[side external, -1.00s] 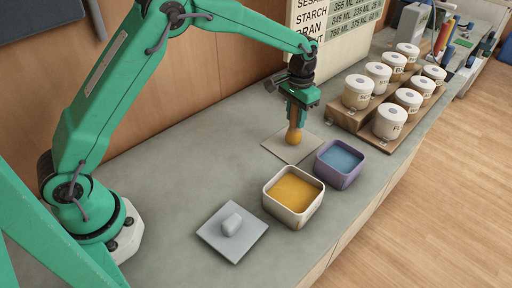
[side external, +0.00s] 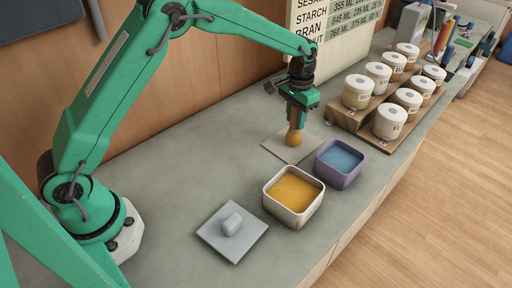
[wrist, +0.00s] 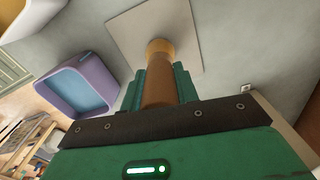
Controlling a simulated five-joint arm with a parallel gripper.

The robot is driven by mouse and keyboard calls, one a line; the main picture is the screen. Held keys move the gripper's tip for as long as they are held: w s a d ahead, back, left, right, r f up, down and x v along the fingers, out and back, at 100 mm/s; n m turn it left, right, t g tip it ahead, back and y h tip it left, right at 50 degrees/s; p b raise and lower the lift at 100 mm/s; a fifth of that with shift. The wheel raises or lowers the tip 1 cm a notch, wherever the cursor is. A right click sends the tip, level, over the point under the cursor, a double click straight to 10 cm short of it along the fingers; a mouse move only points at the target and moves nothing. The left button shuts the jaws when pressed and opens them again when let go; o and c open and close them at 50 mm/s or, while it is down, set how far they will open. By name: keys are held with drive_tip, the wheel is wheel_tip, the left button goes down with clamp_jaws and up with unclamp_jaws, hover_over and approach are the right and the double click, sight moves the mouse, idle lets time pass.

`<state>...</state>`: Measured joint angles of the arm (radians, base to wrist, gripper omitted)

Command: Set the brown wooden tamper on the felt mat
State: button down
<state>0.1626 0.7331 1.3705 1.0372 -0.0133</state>
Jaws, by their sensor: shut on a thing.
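The brown wooden tamper (side external: 294,138) is upright in my gripper (side external: 297,120), with its rounded end pointing down. In the side view that end is at the surface of the felt mat (side external: 274,149), a pale flat square; I cannot tell whether it touches. In the wrist view my gripper (wrist: 160,80) has its green fingers shut on either side of the tamper (wrist: 159,88). The upper part of the tamper is hidden between the fingers in the side view.
A purple tub with blue contents (side external: 337,179) stands close right of the mat. A cream tub with yellow contents (side external: 278,209) is nearer the camera, beside a grey lid (side external: 215,236). Several labelled jars on a wooden rack (side external: 344,118) stand right. The counter left of the mat is clear.

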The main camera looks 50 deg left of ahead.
drive_tip(key=shift+f, duration=0.25)
drive_tip(key=c, duration=1)
unclamp_jaws()
drive_tip(key=shift+o, duration=0.2)
drive_tip(key=shift+r, duration=3.9)
